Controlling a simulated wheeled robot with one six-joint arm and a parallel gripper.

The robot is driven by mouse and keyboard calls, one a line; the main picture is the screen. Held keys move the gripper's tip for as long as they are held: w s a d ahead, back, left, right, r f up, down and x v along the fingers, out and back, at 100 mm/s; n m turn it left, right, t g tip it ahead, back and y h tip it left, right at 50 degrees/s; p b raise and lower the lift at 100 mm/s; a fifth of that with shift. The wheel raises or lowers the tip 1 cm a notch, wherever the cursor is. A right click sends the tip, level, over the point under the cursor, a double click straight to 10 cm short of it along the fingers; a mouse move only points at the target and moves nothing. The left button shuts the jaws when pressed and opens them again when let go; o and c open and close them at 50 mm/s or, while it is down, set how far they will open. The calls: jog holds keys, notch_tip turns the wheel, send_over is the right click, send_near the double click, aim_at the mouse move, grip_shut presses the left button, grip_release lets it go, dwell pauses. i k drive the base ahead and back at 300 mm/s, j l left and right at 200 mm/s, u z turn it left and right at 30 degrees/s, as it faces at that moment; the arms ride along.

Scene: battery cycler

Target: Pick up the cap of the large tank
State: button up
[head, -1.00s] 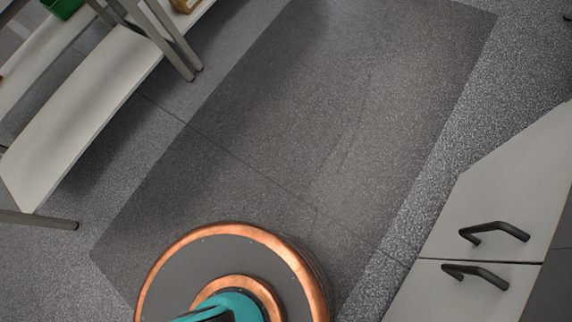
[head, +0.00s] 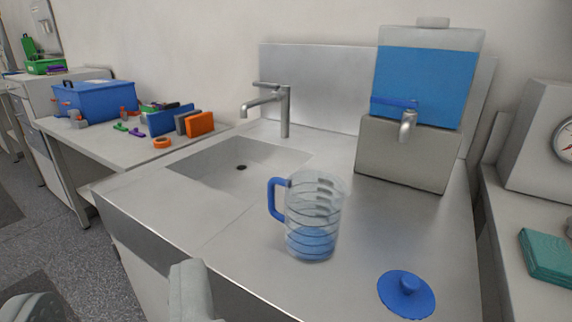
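The large tank (head: 427,80) is a clear square container nearly full of blue liquid. It stands on a grey block (head: 405,160) at the back right of the steel counter, with a blue-levered tap at its front. Its cap (head: 433,22) is a small, pale, round piece on the middle of the tank's top, close to the picture's upper edge. Nothing touches the cap.
A clear jug (head: 315,220) with a blue handle and some blue liquid stands on the counter's front. A blue knobbed lid (head: 406,294) lies right of it. A tall faucet (head: 285,110) rises behind the sink (head: 235,180). A dial instrument (head: 540,150) stands at right.

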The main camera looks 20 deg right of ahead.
aim_at(403, 292)
jog(key=z, duration=1)
jog(key=k+l, duration=0.1)
jog(key=l, duration=0.3)
jog(key=k+l, duration=0.15)
jog(key=l, duration=0.25)
jog(key=j+z, duration=0.05)
